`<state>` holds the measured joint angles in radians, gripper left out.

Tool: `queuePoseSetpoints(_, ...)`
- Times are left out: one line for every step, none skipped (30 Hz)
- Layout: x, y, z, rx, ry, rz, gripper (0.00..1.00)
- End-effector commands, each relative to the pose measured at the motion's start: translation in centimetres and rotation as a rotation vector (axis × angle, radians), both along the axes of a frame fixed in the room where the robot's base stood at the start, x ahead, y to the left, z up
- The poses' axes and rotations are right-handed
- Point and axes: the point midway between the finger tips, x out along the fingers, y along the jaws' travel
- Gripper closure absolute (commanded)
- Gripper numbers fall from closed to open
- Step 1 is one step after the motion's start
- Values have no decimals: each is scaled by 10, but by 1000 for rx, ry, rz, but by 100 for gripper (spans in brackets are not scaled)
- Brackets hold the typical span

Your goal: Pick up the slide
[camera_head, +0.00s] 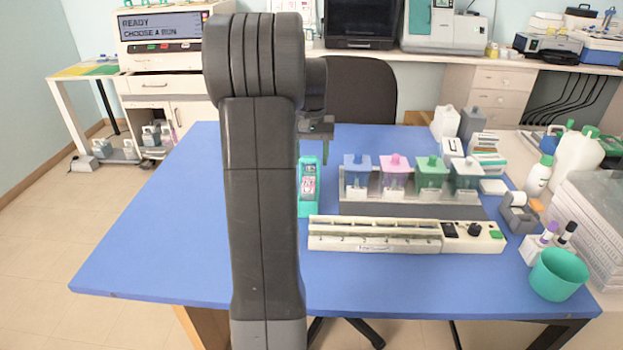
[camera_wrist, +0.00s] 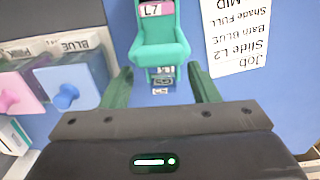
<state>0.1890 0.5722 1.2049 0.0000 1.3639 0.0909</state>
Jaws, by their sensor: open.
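A teal slide holder (camera_head: 300,208) stands on the blue table, left of the staining jars. Slides (camera_head: 309,181) with pale and pink faces show in it. In the wrist view, the teal holder (camera_wrist: 160,38) has a pink-edged label reading L7 (camera_wrist: 152,10) at the top. Lower down, another small slide end (camera_wrist: 162,76) shows between my fingers, its label too small to read surely. My gripper (camera_head: 318,127) is above the table behind the holder. In the wrist view, my gripper (camera_wrist: 162,86) is open, its green fingers apart on either side of the holder's near end.
A job card (camera_wrist: 238,35) reads Slide L2, Bath BLUE, Shade FULL. A long cream device (camera_head: 375,235) lies in front. The table's left (camera_head: 165,225) is clear.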

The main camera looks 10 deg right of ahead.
Motion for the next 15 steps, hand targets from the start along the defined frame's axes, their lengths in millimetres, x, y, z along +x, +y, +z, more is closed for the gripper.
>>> queuePoseSetpoints(-2, 1, -10, 1, 4, 0, 45)
queuePoseSetpoints(-2, 1, -14, 1, 4, 0, 45)
queuePoseSetpoints(-2, 1, -20, 1, 4, 0, 45)
queuePoseSetpoints(-2, 1, -23, 1, 3, 0, 45)
queuePoseSetpoints(-2, 1, -27, 1, 3, 0, 45)
queuePoseSetpoints(-2, 0, -30, 1, 3, 0, 45)
queuePoseSetpoints(-2, 0, -31, 1, 2, 0, 45)
queuePoseSetpoints(-2, 0, -32, 0, 1, 0, 45)
queuePoseSetpoints(-1, 0, -33, 0, 0, 0, 45)
queuePoseSetpoints(-1, 0, -33, 0, 0, 0, 45)
queuePoseSetpoints(-1, 0, -33, 0, 0, 0, 45)
queuePoseSetpoints(-1, 0, -33, 0, 0, 0, 45)
queuePoseSetpoints(-1, 0, -33, 0, 0, 0, 45)
queuePoseSetpoints(-1, 0, -33, 0, 0, 0, 45)
queuePoseSetpoints(-1, 0, -33, 0, 0, 0, 49)
